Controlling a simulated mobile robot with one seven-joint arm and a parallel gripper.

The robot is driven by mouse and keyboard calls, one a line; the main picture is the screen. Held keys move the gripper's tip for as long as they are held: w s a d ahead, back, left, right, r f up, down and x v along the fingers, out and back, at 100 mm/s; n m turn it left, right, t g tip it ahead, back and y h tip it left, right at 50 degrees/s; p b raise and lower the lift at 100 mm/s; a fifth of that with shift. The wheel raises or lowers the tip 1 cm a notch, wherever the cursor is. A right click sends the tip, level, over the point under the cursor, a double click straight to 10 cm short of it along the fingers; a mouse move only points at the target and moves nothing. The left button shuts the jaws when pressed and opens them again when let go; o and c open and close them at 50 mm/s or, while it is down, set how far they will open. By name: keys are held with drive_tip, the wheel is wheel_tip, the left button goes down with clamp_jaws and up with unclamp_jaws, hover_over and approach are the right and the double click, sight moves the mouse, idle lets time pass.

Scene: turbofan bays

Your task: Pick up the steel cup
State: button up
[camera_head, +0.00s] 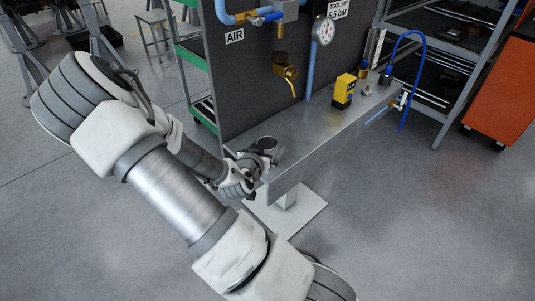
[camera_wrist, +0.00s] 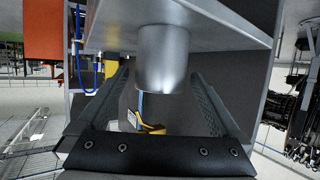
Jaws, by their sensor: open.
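The steel cup (camera_head: 268,144) stands on the grey metal bench top (camera_head: 306,136), near its front left end. My gripper (camera_head: 250,162) is right at the cup, at the near left side, and partly covers it. In the wrist view, which looks upside down, the cup (camera_wrist: 163,60) shows as a plain grey cylinder in the middle. My gripper's two fingers (camera_wrist: 160,76) are open, one on each side of the cup, with a gap on both sides. How deep the cup sits between them is hard to tell.
A dark back panel (camera_head: 245,85) rises behind the bench, with a brass tap (camera_head: 286,74) and a pressure gauge (camera_head: 323,31). A yellow box (camera_head: 344,90) and a blue hose (camera_head: 405,80) are farther right. The bench between cup and box is clear.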

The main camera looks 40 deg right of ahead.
sight(270, 143)
drive_tip(key=x, duration=0.5)
drive_tip(key=shift+w, duration=0.1)
drive_tip(key=shift+c, duration=0.3)
drive_tip(key=c, duration=1.4)
